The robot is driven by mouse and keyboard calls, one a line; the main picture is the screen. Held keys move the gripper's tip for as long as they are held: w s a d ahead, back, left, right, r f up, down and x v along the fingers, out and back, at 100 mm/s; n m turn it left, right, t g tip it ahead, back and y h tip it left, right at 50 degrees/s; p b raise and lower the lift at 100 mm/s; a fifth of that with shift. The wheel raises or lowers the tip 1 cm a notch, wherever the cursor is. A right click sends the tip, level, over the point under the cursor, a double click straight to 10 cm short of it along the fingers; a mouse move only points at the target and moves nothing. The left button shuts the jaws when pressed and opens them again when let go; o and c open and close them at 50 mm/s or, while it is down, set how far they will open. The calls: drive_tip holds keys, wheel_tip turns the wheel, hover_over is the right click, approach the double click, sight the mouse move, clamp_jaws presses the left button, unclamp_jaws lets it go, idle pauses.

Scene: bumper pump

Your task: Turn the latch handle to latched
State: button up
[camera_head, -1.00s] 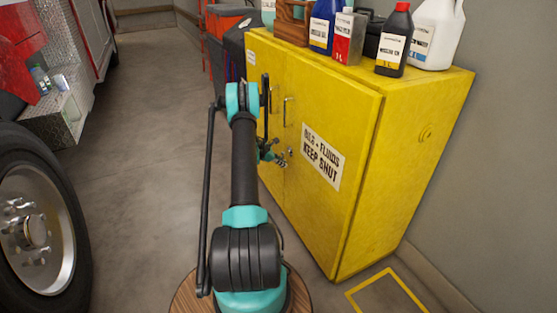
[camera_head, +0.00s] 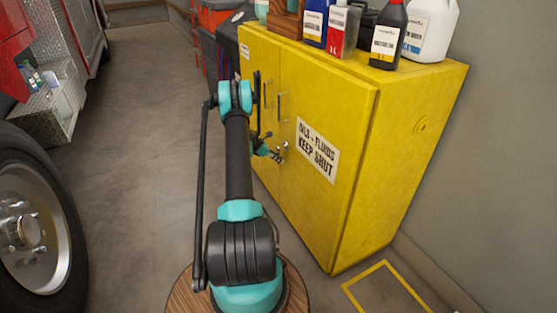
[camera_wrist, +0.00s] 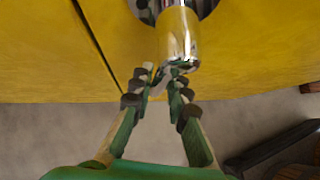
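The latch handle (camera_head: 285,146) is a small silver piece on the front of the yellow cabinet (camera_head: 345,110). In the wrist view the handle (camera_wrist: 180,40) is a shiny rounded metal bar over a dark round opening in the yellow door. My gripper (camera_head: 273,153) is at the cabinet front, right beside the handle. In the wrist view my gripper's fingertips (camera_wrist: 164,75) are close together at the handle's near end. A small grey shape shows between them. I cannot tell whether they touch or grasp the handle.
Bottles and cans, such as a black bottle (camera_head: 388,35), stand on the cabinet top. A vertical door handle (camera_head: 283,103) is above the latch. A large wheel (camera_head: 35,225) and red vehicle stand at left. The floor (camera_head: 130,150) between is clear.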

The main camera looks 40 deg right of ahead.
drive_tip(key=o, duration=0.4)
drive_tip(key=v, duration=1.2)
drive_tip(key=s+a+r+m+t+y, duration=0.1)
drive_tip(key=s+a+r+m+t, duration=0.1)
drive_tip(key=a+r, duration=0.55)
drive_tip(key=s+a+r+m+t+y, duration=0.15)
drive_tip(key=a+r, duration=0.25)
drive_tip(key=a, duration=0.6)
drive_tip(key=s+a+r+m+t+y, duration=0.1)
drive_tip(key=s+a+r+m+t, duration=0.15)
drive_tip(key=a+r, duration=0.5)
drive_tip(key=s+a+m+y, duration=0.1)
drive_tip(key=s+a+m, duration=0.1)
drive_tip(key=s+a, duration=0.5)
drive_tip(key=s+a+f+m+t+y, duration=0.1)
drive_tip(key=s+a+m+y, duration=0.1)
drive_tip(key=s+a, duration=0.6)
drive_tip(key=s+a+m+t+y, duration=0.1)
drive_tip(key=s+a+m, duration=0.2)
drive_tip(key=s+a, duration=0.5)
drive_tip(key=shift+s+a+f+y, duration=0.2)
drive_tip(key=shift+a+f+y, duration=0.1)
drive_tip(key=shift+a, duration=0.1)
